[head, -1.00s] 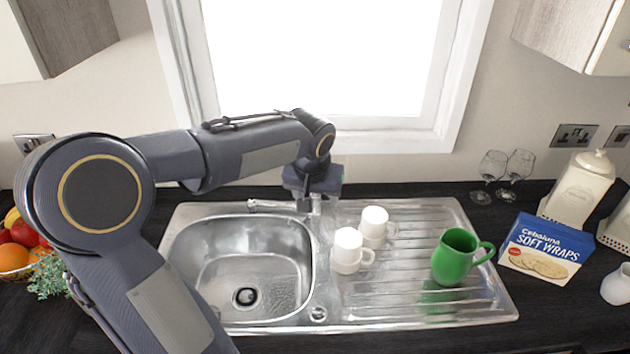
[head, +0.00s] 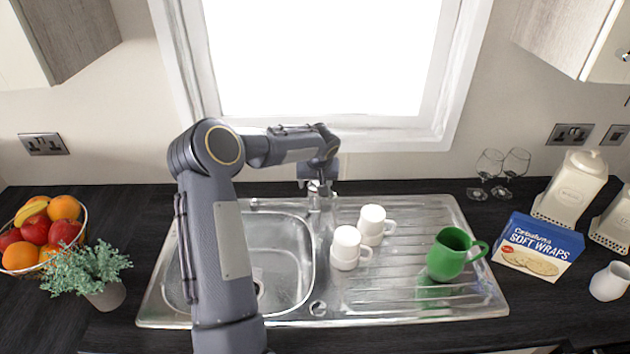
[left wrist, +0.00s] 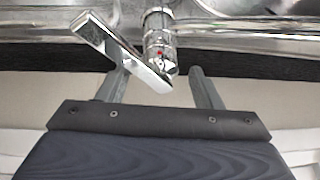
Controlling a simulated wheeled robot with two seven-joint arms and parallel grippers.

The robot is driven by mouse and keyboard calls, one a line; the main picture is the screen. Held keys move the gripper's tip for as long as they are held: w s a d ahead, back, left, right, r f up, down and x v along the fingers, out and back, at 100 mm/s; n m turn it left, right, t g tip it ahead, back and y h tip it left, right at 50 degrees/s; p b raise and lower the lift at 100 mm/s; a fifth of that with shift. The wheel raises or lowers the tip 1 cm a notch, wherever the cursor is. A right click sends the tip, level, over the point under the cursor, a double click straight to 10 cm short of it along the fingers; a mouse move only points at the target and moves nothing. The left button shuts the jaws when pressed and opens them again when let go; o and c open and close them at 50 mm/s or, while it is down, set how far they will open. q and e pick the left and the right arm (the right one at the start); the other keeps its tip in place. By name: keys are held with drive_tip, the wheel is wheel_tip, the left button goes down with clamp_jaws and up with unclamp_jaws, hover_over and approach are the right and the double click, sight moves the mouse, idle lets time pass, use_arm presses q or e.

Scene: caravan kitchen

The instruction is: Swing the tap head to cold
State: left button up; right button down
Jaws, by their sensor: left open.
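The chrome tap (head: 316,200) stands at the back rim of the sink, partly hidden by my left gripper. In the left wrist view the tap body (left wrist: 158,35) is upright with a small red mark, and a flat chrome bar (left wrist: 122,50) slants from it to the upper left. My left gripper (head: 318,184) is above the tap in the head view. In the left wrist view its open fingers (left wrist: 161,88) stand either side of the bar's lower end and the tap top. I cannot tell whether they touch. My right gripper is not in view.
The steel sink (head: 290,318) has a drainer with two white cups (head: 346,247) and a green mug (head: 447,257). A wraps box (head: 538,247) and two glasses (head: 488,170) stand right. A fruit basket (head: 45,232) and plant (head: 88,270) stand left. The window is behind.

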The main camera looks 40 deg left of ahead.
use_arm(q)
drive_tip(key=shift+w+a+f, duration=0.15)
drive_tip(key=shift+f, duration=0.3)
drive_tip(key=shift+c, duration=0.3)
clamp_jaws()
drive_tip(key=shift+f, duration=0.1)
idle(0.8)
drive_tip(key=shift+o, duration=0.3)
unclamp_jaws()
